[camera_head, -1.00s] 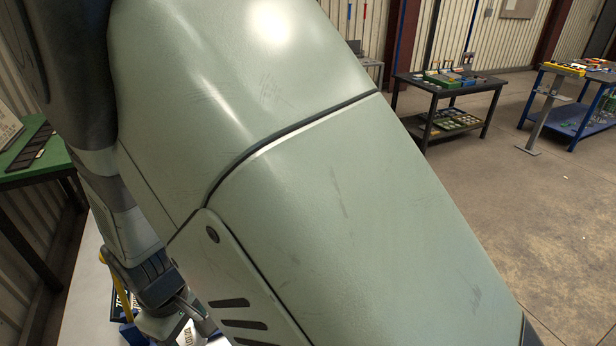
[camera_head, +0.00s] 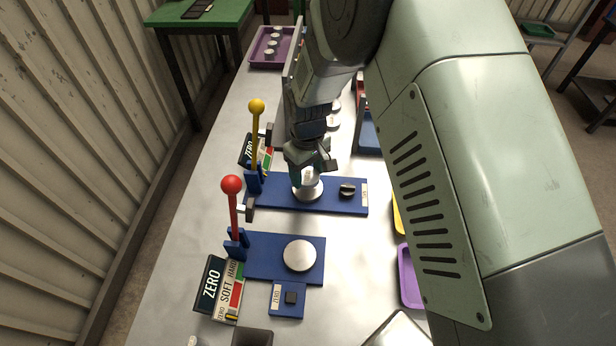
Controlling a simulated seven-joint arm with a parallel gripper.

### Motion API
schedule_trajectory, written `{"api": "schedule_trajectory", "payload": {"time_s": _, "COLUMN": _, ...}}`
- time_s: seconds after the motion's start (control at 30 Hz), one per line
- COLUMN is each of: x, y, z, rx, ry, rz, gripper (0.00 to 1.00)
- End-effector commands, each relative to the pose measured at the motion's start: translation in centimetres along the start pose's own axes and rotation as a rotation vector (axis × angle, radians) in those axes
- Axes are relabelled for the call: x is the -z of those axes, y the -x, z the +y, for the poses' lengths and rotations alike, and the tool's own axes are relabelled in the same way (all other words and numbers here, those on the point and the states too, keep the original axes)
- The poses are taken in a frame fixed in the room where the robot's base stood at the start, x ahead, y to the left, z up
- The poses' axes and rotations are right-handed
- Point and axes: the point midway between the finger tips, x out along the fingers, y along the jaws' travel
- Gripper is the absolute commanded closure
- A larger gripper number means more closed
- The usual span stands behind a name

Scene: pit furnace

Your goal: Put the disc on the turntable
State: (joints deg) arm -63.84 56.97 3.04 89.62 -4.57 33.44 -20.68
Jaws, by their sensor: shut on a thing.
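My gripper (camera_head: 309,172) points down over a blue base plate (camera_head: 277,201) in the middle of the bench. It is shut on a pale, silvery piece, which may be the disc; the fingers hide much of it. A pale round part (camera_head: 308,194) lies directly under the fingers on that plate. I cannot tell where the held piece ends and this part begins, or whether they touch. A nearer blue plate (camera_head: 262,262) carries a flat, round silver plate (camera_head: 300,256). I cannot tell for sure which round part is the turntable.
A yellow-knobbed lever (camera_head: 256,130) and a red-knobbed lever (camera_head: 233,205) stand upright left of the plates. A black knob (camera_head: 347,190) sits right of my gripper. A purple tray (camera_head: 264,48) is at the far end. Signs (camera_head: 213,284) lie at left. My arm fills the right.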

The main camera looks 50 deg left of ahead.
Motion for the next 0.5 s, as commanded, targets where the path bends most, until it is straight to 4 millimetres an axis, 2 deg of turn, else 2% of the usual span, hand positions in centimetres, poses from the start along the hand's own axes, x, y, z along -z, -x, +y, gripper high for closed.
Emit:
{"api": "schedule_trajectory", "payload": {"time_s": 0.17, "x": 0.0, "y": -2.5, "z": 0.0, "rx": 0.000, "ry": 0.000, "rz": -0.002, "gripper": 0.84}}
{"api": "schedule_trajectory", "payload": {"time_s": 0.5, "x": 0.0, "y": -2.9, "z": 0.0, "rx": 0.000, "ry": 0.000, "rz": -0.001, "gripper": 0.84}}
